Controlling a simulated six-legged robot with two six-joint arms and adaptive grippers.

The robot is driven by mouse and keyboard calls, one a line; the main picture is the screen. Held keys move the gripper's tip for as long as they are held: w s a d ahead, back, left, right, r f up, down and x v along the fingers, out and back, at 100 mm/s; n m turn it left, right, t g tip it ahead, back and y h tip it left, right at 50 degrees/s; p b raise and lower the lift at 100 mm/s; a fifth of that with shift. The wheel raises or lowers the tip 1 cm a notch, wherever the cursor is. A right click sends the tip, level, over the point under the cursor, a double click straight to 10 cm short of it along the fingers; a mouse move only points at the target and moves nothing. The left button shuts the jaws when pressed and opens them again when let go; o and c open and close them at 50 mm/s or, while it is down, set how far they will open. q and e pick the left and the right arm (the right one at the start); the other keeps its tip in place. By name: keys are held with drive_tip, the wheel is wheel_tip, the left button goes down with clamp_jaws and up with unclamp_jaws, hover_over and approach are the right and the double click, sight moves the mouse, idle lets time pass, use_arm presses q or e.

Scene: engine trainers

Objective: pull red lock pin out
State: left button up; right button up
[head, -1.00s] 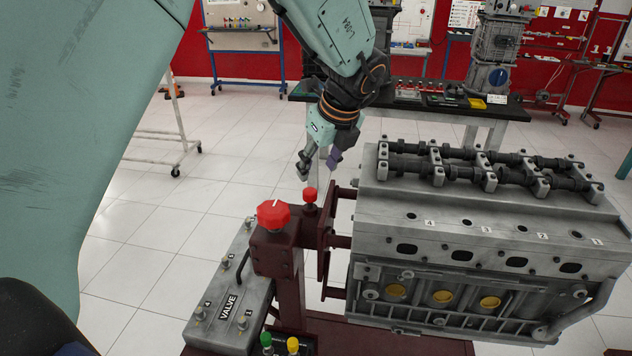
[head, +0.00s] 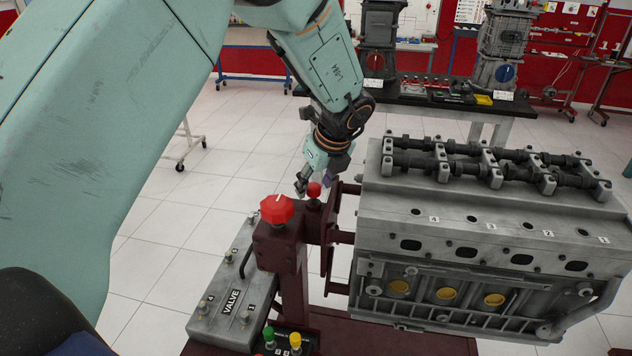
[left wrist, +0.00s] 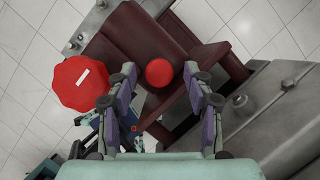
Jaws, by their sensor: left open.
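The red lock pin (head: 314,190) shows as a small round red knob on top of the dark red engine stand (head: 285,252). In the left wrist view the knob (left wrist: 159,72) lies between the two fingertips, with gaps on both sides. My left gripper (head: 318,180) is open and points down at the pin from just behind it in the head view. In the left wrist view its purple-padded fingers (left wrist: 159,80) are spread and hold nothing. My right gripper is in neither view.
A larger red knob (head: 276,209) stands close left of the pin; it also shows in the left wrist view (left wrist: 82,84). The grey engine block (head: 480,225) is close on the right. A grey valve box (head: 222,318) lies lower left. Open tiled floor is behind.

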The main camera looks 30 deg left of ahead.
use_arm(q)
drive_tip(key=shift+c, duration=1.3)
drive_tip(key=shift+a, duration=0.2)
drive_tip(key=shift+c, duration=1.4)
clamp_jaws()
drive_tip(key=shift+f, duration=0.1)
